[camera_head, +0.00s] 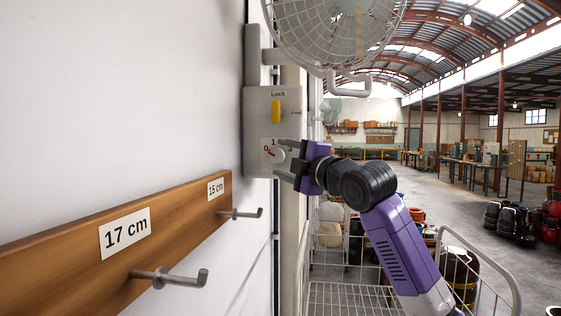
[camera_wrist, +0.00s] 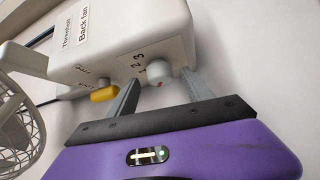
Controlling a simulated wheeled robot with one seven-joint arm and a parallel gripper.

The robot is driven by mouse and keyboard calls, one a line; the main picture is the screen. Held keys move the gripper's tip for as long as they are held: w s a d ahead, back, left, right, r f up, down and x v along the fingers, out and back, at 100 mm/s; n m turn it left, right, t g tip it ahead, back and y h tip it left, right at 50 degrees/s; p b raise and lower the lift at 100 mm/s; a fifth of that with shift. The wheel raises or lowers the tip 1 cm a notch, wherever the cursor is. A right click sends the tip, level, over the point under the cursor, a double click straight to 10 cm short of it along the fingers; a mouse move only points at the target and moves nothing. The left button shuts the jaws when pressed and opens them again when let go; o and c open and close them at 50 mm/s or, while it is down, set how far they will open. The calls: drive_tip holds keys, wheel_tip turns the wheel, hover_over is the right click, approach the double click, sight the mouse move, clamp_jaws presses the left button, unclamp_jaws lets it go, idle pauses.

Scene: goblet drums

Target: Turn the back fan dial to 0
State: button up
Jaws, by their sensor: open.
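The fan's control box (camera_head: 258,110) is on the white wall and carries a pale round dial (camera_head: 277,155) marked with numbers. In the wrist view, the box (camera_wrist: 140,32) bears a "Back fan" label (camera_wrist: 84,24), and the dial (camera_wrist: 157,76) sticks out. My gripper (camera_head: 283,160) is open, its fingers pointing at the box on either side of the dial. In the wrist view the dial lies between the fingertips; contact cannot be told.
A yellow lock knob (camera_head: 276,112) sits above the dial, close to one finger in the wrist view (camera_wrist: 104,94). The caged fan (camera_head: 335,30) is overhead. A wooden rail (camera_head: 120,250) with metal hooks (camera_head: 170,278) is at left. A wire basket (camera_head: 350,298) stands below.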

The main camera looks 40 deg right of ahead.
drive_tip(key=s+b, duration=0.1)
drive_tip(key=s, duration=0.5)
drive_tip(key=shift+a+f, duration=0.4)
